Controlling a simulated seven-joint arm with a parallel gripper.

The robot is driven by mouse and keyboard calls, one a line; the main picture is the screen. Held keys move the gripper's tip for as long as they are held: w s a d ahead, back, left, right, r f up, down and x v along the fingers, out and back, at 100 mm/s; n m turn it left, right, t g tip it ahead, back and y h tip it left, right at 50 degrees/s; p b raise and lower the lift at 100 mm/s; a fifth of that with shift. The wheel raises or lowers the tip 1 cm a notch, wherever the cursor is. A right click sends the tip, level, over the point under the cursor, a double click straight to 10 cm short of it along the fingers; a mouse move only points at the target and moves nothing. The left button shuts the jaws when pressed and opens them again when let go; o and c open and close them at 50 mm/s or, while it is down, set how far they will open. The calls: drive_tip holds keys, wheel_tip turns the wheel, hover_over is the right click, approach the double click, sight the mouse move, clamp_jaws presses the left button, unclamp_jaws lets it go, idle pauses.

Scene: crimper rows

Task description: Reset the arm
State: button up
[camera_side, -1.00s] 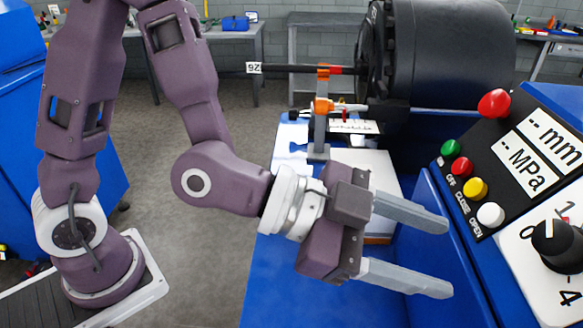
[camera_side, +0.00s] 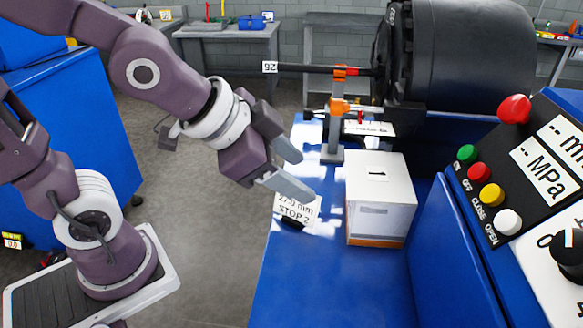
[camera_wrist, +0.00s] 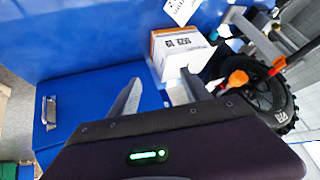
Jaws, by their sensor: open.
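My gripper (camera_side: 290,172) is open and empty in the side view. Its two grey fingers point right and down, above the left edge of the blue bench (camera_side: 300,285). The fingertips are just above a white card reading "27.0 mm STOP 2" (camera_side: 297,208). In the wrist view my gripper's fingers (camera_wrist: 155,95) are spread apart with nothing between them. A white box with an orange base (camera_side: 378,190) stands on the bench to the right of the fingers, apart from them. The box also shows in the wrist view (camera_wrist: 177,48).
A control panel (camera_side: 505,180) with several coloured buttons and a knob stands at the right. A black crimper (camera_side: 465,55) is at the back right. A dark hose (camera_side: 310,69) tagged "92" rests across an orange-clamped stand (camera_side: 333,130).

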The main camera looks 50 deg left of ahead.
drive_tip(key=shift+s+a, duration=0.15)
drive_tip(key=shift+a, duration=0.05)
drive_tip(key=s+a+r+n+g+y, duration=0.1)
drive_tip(key=s+a+r+n+g, duration=0.1)
drive_tip(key=s+a+n, duration=0.4)
drive_tip(key=s+a, duration=0.2)
drive_tip(key=s, duration=0.3)
drive_tip(key=shift+s+y, duration=0.2)
drive_tip(key=shift+y, duration=0.1)
